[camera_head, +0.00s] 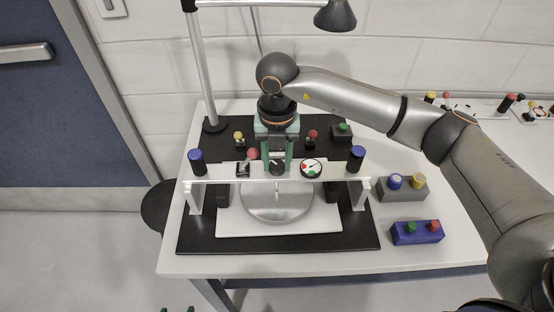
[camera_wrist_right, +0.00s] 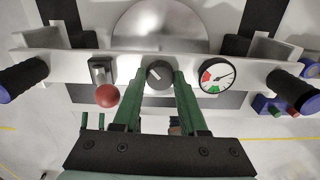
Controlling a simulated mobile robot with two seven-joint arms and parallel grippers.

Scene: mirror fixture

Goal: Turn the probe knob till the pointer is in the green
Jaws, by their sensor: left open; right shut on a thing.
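The probe knob (camera_wrist_right: 159,74) is dark and round with a white mark, set in the white bar of the fixture. My right gripper (camera_wrist_right: 158,80) has its green fingers closed on either side of the knob; in the head view it (camera_head: 277,166) comes down from above and hides most of the knob. The gauge (camera_wrist_right: 217,75) is right of the knob, also in the head view (camera_head: 311,168). It has a red sector at left and a green one at the bottom. Its pointer seems to lie in the white, toward upper right. My left gripper (camera_head: 177,309) shows only as dark tips, apart, at the bottom edge.
A red ball-topped lever (camera_wrist_right: 107,95) stands close left of the knob. Blue-topped posts (camera_head: 197,161) (camera_head: 356,158) stand at the bar's ends. A round mirror (camera_head: 277,203) lies below the bar. Grey (camera_head: 402,190) and blue (camera_head: 417,233) button boxes sit at right.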

